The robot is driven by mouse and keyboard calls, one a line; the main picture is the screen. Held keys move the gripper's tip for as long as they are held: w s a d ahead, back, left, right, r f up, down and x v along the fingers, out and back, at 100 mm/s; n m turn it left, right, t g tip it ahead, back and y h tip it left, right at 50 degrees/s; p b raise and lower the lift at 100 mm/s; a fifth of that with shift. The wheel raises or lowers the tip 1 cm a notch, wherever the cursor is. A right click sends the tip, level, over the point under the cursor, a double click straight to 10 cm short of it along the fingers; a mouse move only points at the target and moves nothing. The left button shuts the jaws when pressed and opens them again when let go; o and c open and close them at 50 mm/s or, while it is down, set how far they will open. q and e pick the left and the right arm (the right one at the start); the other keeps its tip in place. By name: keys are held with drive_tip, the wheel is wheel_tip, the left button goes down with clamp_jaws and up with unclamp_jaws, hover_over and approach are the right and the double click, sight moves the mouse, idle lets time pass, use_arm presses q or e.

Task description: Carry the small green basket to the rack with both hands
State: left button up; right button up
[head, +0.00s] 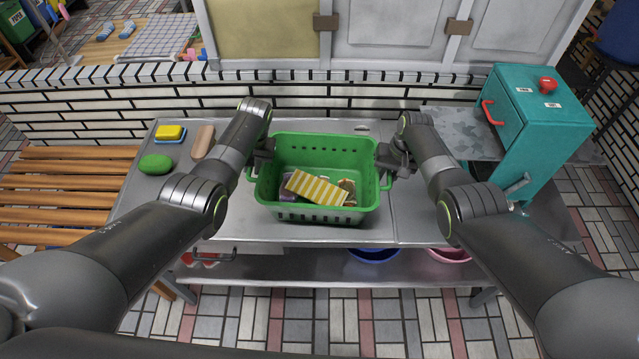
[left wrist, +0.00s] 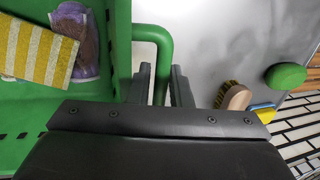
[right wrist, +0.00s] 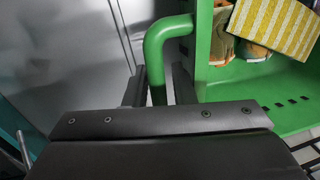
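The small green basket (head: 318,150) stands upright over the steel table, with a handle at each short side. It holds a yellow-and-white striped packet (head: 317,188), a purple item and brown items partly under it. My left gripper (head: 262,158) is at the basket's left handle (left wrist: 163,60), with its fingers closed on either side of the bar. My right gripper (head: 388,160) is at the right handle (right wrist: 155,55), its fingers likewise closed on either side of the bar. I cannot tell whether the basket's base touches the tabletop.
A sponge (head: 170,133), a brush (head: 203,142) and a green oval item (head: 155,164) lie on the table's left part. A teal cabinet (head: 530,125) stands at the right. A slatted wooden bench (head: 60,190) is at the left. Blue and pink bowls sit on the lower shelf.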

use_arm(q)
drive_tip(key=shift+c, duration=0.5)
use_arm(e)
drive_tip(key=shift+c, duration=0.4)
use_arm(q)
clamp_jaws()
use_arm(e)
clamp_jaws()
use_arm(q)
drive_tip(key=shift+r, duration=0.2)
use_arm(e)
drive_tip(key=shift+r, duration=0.2)
